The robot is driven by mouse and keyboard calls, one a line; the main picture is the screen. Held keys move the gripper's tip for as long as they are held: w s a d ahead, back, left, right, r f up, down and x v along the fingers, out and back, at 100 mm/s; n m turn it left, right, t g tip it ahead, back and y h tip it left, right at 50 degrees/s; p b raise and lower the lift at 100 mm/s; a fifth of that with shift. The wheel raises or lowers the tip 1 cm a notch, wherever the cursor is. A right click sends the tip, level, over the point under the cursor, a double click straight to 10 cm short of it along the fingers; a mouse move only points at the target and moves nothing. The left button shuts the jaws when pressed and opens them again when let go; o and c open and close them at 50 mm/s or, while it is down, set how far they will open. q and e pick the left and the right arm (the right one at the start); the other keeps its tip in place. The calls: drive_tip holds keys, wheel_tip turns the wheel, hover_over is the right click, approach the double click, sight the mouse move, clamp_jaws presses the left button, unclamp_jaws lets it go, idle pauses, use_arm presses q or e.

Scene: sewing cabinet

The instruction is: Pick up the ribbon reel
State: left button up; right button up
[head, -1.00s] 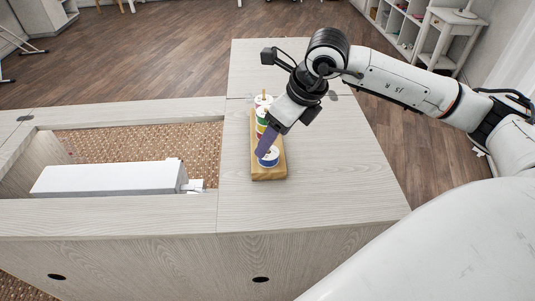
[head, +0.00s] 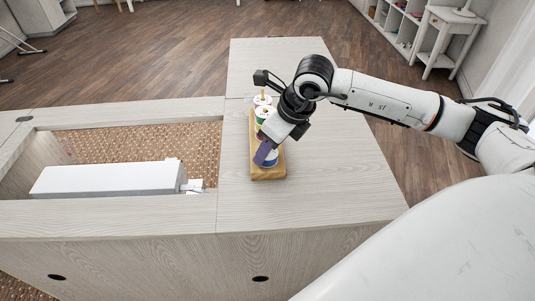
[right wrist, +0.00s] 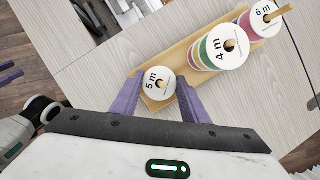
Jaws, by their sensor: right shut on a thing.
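Several ribbon reels stand on a wooden rack (head: 270,174) on the cabinet top. The nearest reel (head: 272,157) has a white face and a blue rim in the head view; in the right wrist view its face (right wrist: 160,84) reads "5 m". My right gripper (head: 265,156) has its purple fingers shut on this reel, one on each side, as the right wrist view (right wrist: 160,92) shows. The reel is still at the near end of the rack. Behind it are a green reel marked "4 m" (right wrist: 222,48) and a pink reel marked "6 m" (right wrist: 262,18).
The pale wooden cabinet top (head: 330,190) is clear to the right of the rack. To the left is an open recess with a white sewing machine (head: 110,179) in it. A small white table (head: 447,40) stands far off at the right.

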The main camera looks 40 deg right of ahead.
drive_tip(key=shift+r, duration=0.1)
drive_tip(key=shift+c, duration=0.2)
wheel_tip(320, 180, up, 18)
drive_tip(key=shift+p, duration=0.3)
idle(0.4)
